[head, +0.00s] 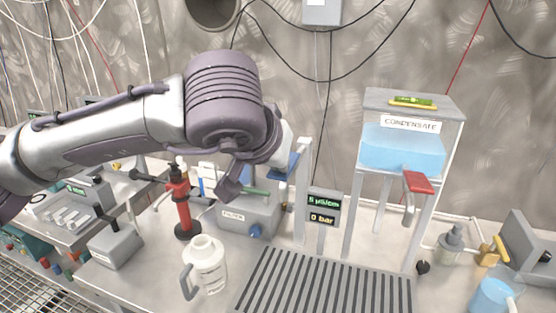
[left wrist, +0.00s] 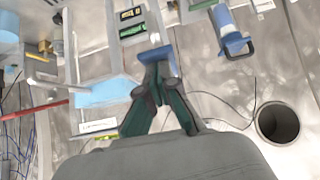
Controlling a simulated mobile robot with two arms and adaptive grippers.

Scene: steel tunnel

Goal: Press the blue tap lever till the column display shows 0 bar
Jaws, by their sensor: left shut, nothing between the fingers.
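The column display (head: 323,209) has two lit lines: the upper looks like 5 µS/cm and the lower reads 0 bar. The blue tap lever (head: 284,164) is at the top of a pale column, partly hidden by my left wrist. In the left wrist view, my left gripper (left wrist: 158,70) is shut, its fingertips against or just over the blue lever (left wrist: 157,54). I cannot tell how hard they touch. Nothing is held between the fingers. My right gripper is in neither view.
A slatted drip tray (head: 322,285) lies in front of the display. A white jug (head: 207,265) stands left of it, near a red stand (head: 180,205). The condensate tank (head: 400,150), with a red lever (head: 418,182), stands to the right.

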